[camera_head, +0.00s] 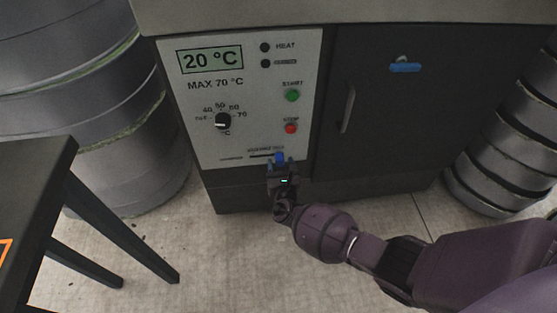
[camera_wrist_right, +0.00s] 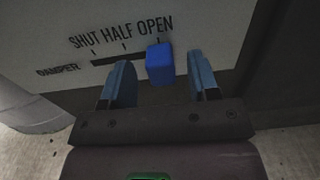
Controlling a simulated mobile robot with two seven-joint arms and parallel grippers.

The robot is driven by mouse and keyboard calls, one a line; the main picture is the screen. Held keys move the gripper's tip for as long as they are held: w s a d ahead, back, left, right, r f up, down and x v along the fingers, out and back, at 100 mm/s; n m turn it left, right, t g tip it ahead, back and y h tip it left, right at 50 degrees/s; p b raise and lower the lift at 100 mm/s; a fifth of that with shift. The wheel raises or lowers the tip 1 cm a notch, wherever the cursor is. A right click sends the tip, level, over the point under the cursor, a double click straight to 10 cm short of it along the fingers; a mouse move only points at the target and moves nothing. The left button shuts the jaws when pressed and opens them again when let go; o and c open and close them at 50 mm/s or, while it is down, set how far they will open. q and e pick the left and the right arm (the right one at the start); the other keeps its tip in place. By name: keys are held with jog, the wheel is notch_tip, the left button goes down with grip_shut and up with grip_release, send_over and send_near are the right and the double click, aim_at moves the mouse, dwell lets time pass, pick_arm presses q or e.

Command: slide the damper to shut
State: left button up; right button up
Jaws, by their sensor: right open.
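The damper is a blue slider knob (camera_wrist_right: 160,64) in a black slot (camera_wrist_right: 118,57) at the bottom of the white panel. In the right wrist view the knob stands at the OPEN end, right of the SHUT and HALF marks. My right gripper (camera_wrist_right: 163,80) is open, with one blue-grey finger on each side of the knob and a gap on both sides. In the head view the knob (camera_head: 280,157) shows just above my right gripper (camera_head: 282,172), which hides part of the slot's right end. My left gripper is not in view.
The panel (camera_head: 205,150) also carries a dial (camera_head: 223,121), a green START button (camera_head: 292,95) and a red STOP button (camera_head: 291,128). A dark door (camera_head: 400,120) with a handle is at right. Grey moulds stand on both sides, and a dark table (camera_head: 35,170) is at left.

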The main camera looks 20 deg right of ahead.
jog(key=shift+x, duration=1.1)
jog(key=shift+c, duration=0.3)
grip_shut()
